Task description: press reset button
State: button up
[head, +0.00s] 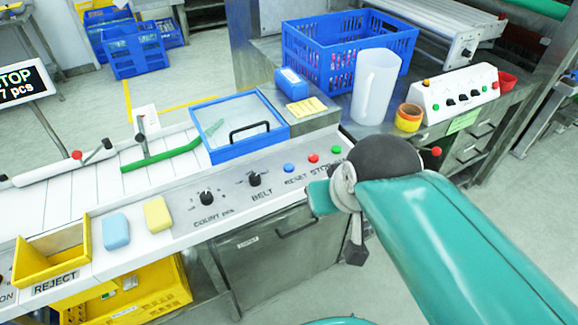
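A small blue button (289,167) sits on the grey control panel (230,203), just above the printed word RESET. A red button (313,158) and a green button (336,149) sit to its right. The COUNT pcs knob (207,197) and the BELT knob (254,179) are to its left. My teal arm comes in from the lower right. My gripper (356,250) seems to hang at the arm's end, to the right of and below the buttons in the picture, apart from the blue button. Its fingers are too small and turned away to tell open from shut.
A blue-framed lid with a black handle (249,131) lies behind the knobs. Blue (116,231) and yellow (158,214) blocks lie at the panel's left. A yellow REJECT bin (50,255) is at lower left. A white jug (374,88) and blue crate (348,45) stand behind the buttons.

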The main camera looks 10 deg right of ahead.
grip_shut()
dwell(1.4)
